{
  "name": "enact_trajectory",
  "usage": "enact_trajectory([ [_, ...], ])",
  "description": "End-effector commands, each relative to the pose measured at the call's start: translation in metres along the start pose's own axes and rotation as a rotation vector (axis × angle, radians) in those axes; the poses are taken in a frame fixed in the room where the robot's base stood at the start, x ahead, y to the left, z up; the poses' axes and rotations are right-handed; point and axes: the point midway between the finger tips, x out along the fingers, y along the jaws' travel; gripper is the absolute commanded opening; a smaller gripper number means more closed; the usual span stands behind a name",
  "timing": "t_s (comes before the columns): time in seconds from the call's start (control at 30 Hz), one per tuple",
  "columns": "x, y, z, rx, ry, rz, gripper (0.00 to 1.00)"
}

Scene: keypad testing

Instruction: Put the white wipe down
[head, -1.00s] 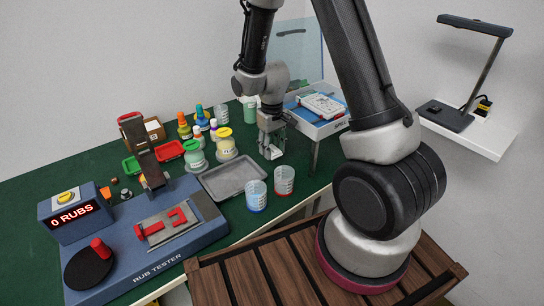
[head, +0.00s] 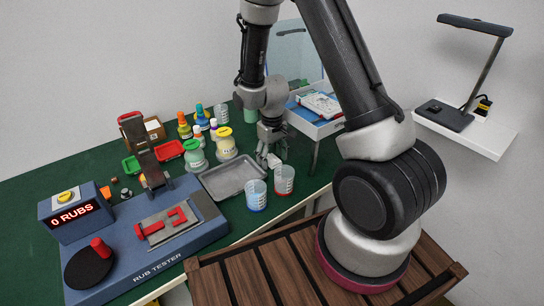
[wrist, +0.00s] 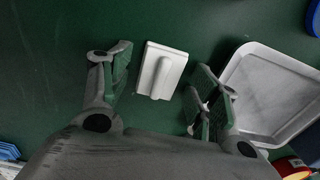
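The white wipe (wrist: 162,71) is a flat white square with a raised bar on it. In the wrist view it lies over the green table top, between my two fingers, with green showing on both sides of it. My gripper (wrist: 157,82) is open and neither finger touches the wipe there. A small white part of the wipe (head: 272,160) shows at the fingertips; the rest is hidden. I cannot tell the exact height of the fingertips.
A grey tray (head: 230,178) lies beside the gripper, with two cups (head: 257,195) in front of it. Several bottles (head: 226,146) stand to the left. A white-edged box (head: 316,127) is to the right. The rub tester (head: 150,235) fills the front left.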

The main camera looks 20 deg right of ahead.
Motion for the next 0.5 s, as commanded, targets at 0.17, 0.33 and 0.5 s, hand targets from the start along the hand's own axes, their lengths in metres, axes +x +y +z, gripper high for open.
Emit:
enact_trajectory([
  [0.17,-0.002,0.0,0.0,0.0,0.001,0.0,0.62],
  [0.33,-0.025,0.0,-0.001,0.0,0.005,0.0,0.62],
  [0.5,-0.056,0.0,-0.001,0.0,0.004,0.0,0.62],
])
